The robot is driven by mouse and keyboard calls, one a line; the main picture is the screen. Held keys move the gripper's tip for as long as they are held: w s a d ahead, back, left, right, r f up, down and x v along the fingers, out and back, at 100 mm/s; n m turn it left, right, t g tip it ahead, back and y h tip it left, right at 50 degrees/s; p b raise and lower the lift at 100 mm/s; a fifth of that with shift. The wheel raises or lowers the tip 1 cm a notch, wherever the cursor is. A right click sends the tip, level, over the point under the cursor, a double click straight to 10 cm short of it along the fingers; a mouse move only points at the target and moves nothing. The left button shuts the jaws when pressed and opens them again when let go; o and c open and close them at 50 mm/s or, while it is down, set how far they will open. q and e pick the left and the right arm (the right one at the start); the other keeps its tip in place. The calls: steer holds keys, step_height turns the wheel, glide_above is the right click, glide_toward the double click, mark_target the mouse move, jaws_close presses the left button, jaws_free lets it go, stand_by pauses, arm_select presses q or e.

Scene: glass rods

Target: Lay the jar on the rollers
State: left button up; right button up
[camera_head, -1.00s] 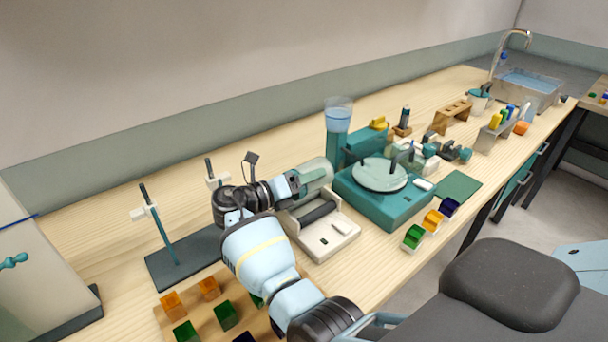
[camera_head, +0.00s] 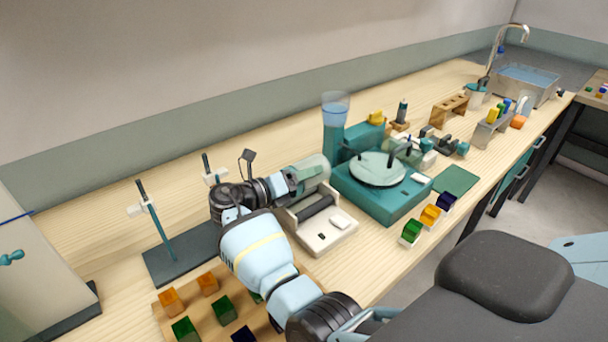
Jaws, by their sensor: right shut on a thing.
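The jar (camera_head: 318,166) is a pale, see-through greenish cylinder. It lies on its side above the back part of the white roller unit (camera_head: 340,236). My right gripper (camera_head: 307,175) is shut on the jar, coming from the left. A dark roller (camera_head: 318,206) shows on the unit in front of the jar. The jar and gripper hide the back of the unit, and I cannot tell whether the jar touches the rollers. My left gripper is not in view.
A teal machine with a round plate (camera_head: 378,170) stands just right of the roller unit, close to the jar. A clear-topped teal column (camera_head: 335,120) stands behind. A wooden board with coloured blocks (camera_head: 208,284) lies front left. A stand (camera_head: 156,232) is at left.

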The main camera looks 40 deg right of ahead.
steer(key=shift+a+r, duration=0.1)
stand_by(0.4)
steer(key=shift+f, duration=0.25)
steer(key=shift+f, duration=0.25)
stand_by(0.3)
steer(key=o, duration=1.3)
